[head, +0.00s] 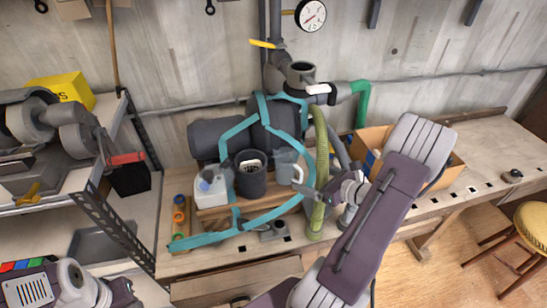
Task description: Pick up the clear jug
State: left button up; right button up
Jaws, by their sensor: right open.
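The clear jug (284,172) is a small see-through grey jug with a handle on its right side. It stands upright on a wooden board on the workbench, right of a dark bucket (250,181). My right gripper (304,191) comes in from the right, at the jug's handle side. It is open, and its fingers point left close to the handle. I cannot tell whether they touch it or reach around it. Part of my left arm shows at the bottom left, with what seems to be its gripper (97,292); its fingers are not clear.
A white canister (212,187) stands left of the bucket. A teal strap frame (180,240) surrounds these things. A green hose (319,205) rises close beside my right gripper. A cardboard box (452,172) sits behind my right arm. The bench's right end is mostly clear.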

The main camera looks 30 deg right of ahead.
aim_at(294, 172)
jog(key=w+a, duration=0.2)
jog(key=w, duration=0.1)
jog(key=shift+f+p, duration=0.3)
jog(key=shift+f, duration=0.05)
jog(key=shift+w+d+f, duration=0.2)
jog(key=shift+d+f, duration=0.15)
jog(key=x, duration=0.1)
jog(key=p+x, duration=0.1)
jog(key=x, duration=0.3)
jog(key=shift+a+r, duration=0.2)
jog(key=shift+r, duration=0.05)
jog(key=shift+w+f, duration=0.1)
jog(key=shift+w, duration=0.1)
jog(key=shift+s+d, duration=0.1)
jog(key=shift+d, duration=0.05)
jog(key=shift+c, duration=0.6)
pick_arm(q)
jog(key=shift+a+r, duration=0.35)
jog(key=shift+r, duration=0.45)
pick_arm(e)
jog(key=c, duration=1.5)
